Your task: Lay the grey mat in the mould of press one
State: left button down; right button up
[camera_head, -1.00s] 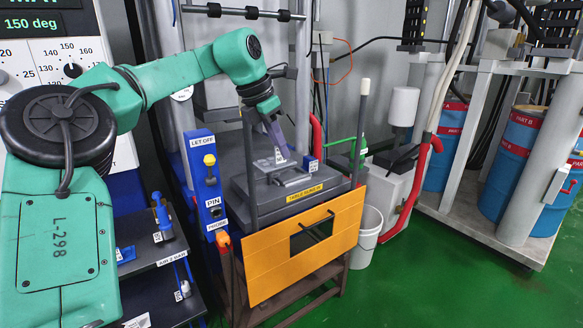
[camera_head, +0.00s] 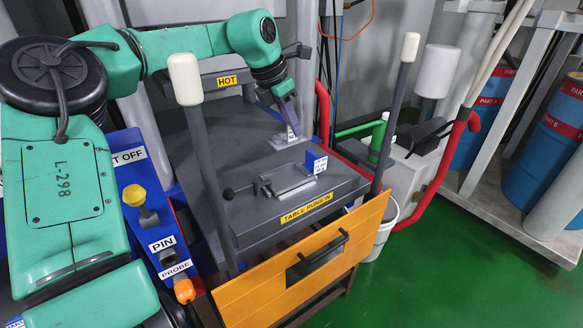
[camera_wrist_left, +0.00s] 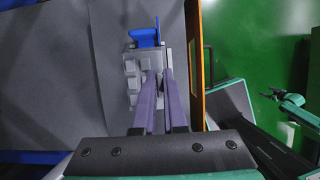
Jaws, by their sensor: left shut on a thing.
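My left gripper (camera_head: 290,124), with purple fingers, is shut on a small light grey piece with a white tag (camera_head: 293,132), which looks like the grey mat; the fingers hide part of it. It is over the dark press table (camera_head: 232,140), behind the metal mould (camera_head: 288,181) in the head view. I cannot tell whether the piece touches the table. The mould has a blue block (camera_head: 316,160) beside it. In the left wrist view, the fingers (camera_wrist_left: 158,78) reach across the mould (camera_wrist_left: 132,77). My right gripper (camera_wrist_left: 272,95) shows small at the right edge there.
An orange guard (camera_head: 245,298) stands along the table's front. Grey posts with white caps (camera_head: 185,80) rise at its left and right. The upper platen marked HOT (camera_head: 227,82) is behind. A white bucket (camera_head: 384,232) stands on the green floor.

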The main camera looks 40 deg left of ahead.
pick_arm(q)
jog(key=f, duration=0.6)
jog(key=shift+w+a+f, duration=0.15)
jog(key=shift+w+a, duration=0.2)
jog(key=shift+a, duration=0.05)
notch_tip(320, 180, down, 6)
jog(key=shift+d+r+p, duration=0.15)
jog(key=shift+r+p, duration=0.1)
jog(key=shift+p, duration=0.15)
jog(key=shift+f, duration=0.3)
pick_arm(e)
jog(key=shift+w+a+r, duration=0.2)
jog(key=shift+w+a, duration=0.15)
jog(key=shift+w, duration=0.1)
jog(key=shift+w+a+r, duration=0.15)
jog(key=shift+w+a, duration=0.2)
jog(key=shift+w, duration=0.1)
pick_arm(q)
jog(key=c, duration=1.4)
grip_release()
jog(key=o, duration=0.4)
pick_arm(e)
jog(key=shift+s+d+f, duration=0.1)
jog(key=shift+s+d, duration=0.05)
jog(key=shift+d, duration=0.05)
